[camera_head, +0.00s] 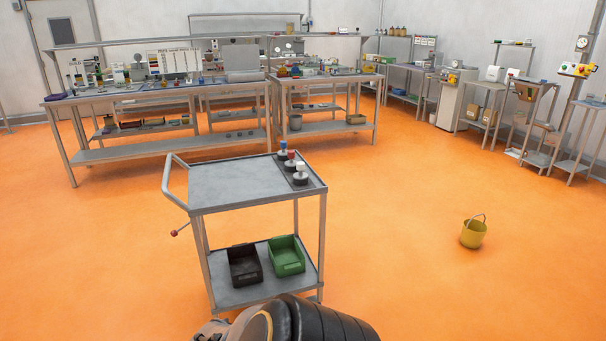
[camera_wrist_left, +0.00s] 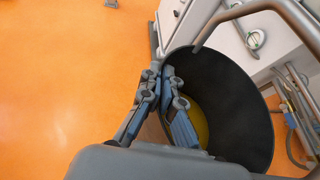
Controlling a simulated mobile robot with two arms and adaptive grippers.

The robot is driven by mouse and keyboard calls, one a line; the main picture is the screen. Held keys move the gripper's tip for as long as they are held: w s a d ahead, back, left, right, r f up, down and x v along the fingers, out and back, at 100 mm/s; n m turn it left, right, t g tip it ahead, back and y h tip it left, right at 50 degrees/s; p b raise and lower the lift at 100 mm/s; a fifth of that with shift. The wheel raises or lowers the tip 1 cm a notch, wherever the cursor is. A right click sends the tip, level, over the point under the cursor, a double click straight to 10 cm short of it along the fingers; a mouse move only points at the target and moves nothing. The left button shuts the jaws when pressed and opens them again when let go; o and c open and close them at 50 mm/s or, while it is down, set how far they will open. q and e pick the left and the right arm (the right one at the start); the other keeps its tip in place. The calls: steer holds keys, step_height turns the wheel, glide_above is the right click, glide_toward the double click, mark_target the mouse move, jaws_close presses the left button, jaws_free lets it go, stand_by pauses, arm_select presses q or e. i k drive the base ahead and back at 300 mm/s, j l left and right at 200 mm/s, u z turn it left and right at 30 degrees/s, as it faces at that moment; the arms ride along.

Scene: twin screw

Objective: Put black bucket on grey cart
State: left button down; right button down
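The black bucket (camera_wrist_left: 240,110) fills the right half of the left wrist view. I look into its dark open mouth, with yellow low inside and a metal handle across the top right. My left gripper (camera_wrist_left: 158,75) is at its left rim, its fingers close together and seemingly pinching the wall. The grey cart (camera_head: 235,185) stands ahead in the head view, with a bare top left and middle. A dark ribbed shape at the bottom edge of the head view is cut off; I cannot tell whether it is bucket or arm. My right gripper is not in view.
Several small capped items (camera_head: 291,160) line the cart top's right edge. A black bin (camera_head: 244,265) and a green bin (camera_head: 286,256) sit on its lower shelf. A yellow bucket (camera_head: 473,234) stands on the open floor at right. Workbenches (camera_head: 165,148) stand behind.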

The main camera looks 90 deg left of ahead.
mark_target(229, 179)
steer(key=k+j+u, duration=0.5)
steer(key=j, duration=0.2)
steer(key=j+u, duration=0.25)
steer(key=j, duration=0.15)
steer(key=k+j+u, duration=0.2)
steer(key=j, duration=0.25)
steer(key=j+u, duration=0.25)
steer(key=j, duration=0.15)
